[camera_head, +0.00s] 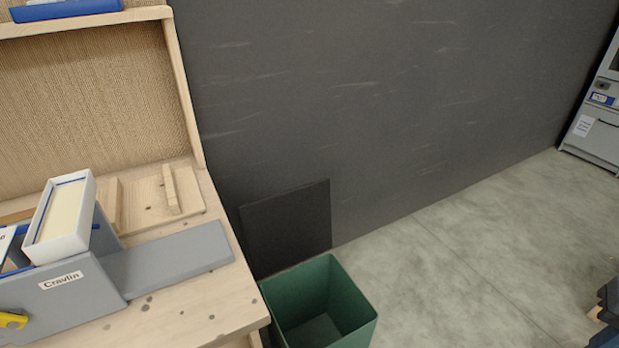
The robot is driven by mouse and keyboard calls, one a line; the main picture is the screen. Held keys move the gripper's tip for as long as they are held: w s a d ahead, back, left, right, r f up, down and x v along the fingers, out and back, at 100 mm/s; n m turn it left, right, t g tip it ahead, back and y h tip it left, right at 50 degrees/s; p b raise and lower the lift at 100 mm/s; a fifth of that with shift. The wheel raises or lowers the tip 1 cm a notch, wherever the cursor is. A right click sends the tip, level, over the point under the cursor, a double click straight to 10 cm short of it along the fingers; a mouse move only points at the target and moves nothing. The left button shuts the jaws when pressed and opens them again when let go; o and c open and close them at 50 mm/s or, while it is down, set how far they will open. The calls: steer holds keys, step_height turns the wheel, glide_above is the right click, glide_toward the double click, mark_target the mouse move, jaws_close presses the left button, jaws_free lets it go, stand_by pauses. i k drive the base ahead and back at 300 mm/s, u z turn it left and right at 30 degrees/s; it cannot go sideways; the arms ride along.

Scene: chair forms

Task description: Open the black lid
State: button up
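A black lid (286,228) stands upright along the back rim of a green bin (345,325), close to the dark wall. The lid's lower edge runs along the bin's back rim; I cannot make out a hinge. The bin's mouth is uncovered, and its inside walls and part of its floor show. The bin looks empty where I can see into it. The bottom of the frame cuts off its lower part. My gripper is not in view.
A wooden desk (190,318) stands left of the bin, its edge close to the bin. On it are a grey box (75,305) labelled "Cravlin" and a white box (65,215). A grey machine (598,128) stands at the far right. Grey floor (470,260) is clear right of the bin.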

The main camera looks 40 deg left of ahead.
mark_target(281, 230)
steer(key=i, duration=3.05)
steer(key=u, duration=3.4)
steer(key=i, duration=0.5)
steer(key=u, duration=0.1)
